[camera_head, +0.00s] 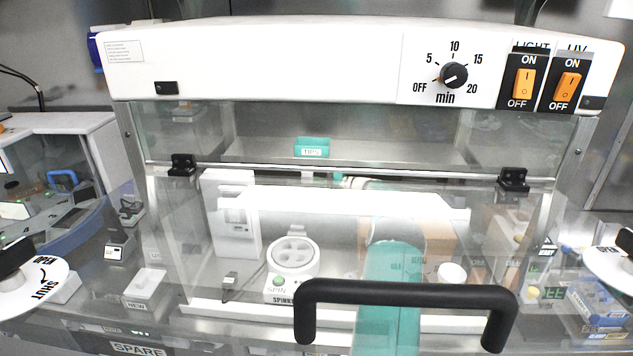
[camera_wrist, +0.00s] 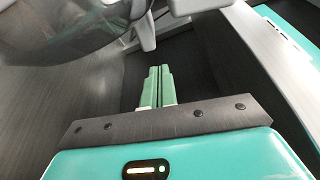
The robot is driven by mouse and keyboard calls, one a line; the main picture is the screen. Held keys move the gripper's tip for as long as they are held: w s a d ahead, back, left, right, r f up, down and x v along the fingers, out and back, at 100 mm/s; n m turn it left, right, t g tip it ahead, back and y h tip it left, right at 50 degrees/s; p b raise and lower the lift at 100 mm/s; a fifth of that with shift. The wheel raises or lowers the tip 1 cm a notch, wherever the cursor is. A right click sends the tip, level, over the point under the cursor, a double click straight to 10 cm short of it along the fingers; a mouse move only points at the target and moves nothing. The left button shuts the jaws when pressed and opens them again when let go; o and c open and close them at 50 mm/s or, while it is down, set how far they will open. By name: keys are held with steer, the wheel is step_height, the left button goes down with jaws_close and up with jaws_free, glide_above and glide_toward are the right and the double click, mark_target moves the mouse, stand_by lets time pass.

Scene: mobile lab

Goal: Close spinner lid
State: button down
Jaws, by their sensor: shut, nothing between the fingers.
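The spinner (camera_head: 292,254) is a small white device behind the clear front of the cabinet. It has a round top with several round marks and a green SPIN button (camera_head: 280,282). I cannot tell its lid's position from here. My gripper (camera_wrist: 157,85) shows in the wrist view with its two green fingers together and nothing between them. No fingertips can be made out in the head view, and the spinner cannot be made out in the wrist view.
The cabinet has a clear front with a black handle (camera_head: 405,292) across its lower part. A teal tips box (camera_head: 312,147) sits on its inner shelf. A teal shape shows behind the handle. In the wrist view, a dark rounded shape (camera_wrist: 75,28) lies at upper left.

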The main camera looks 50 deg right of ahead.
steer(key=shift+s+a+r, duration=0.2)
steer(key=shift+s+a, duration=0.5)
steer(key=shift+a, duration=0.15)
steer(key=shift+r, duration=0.1)
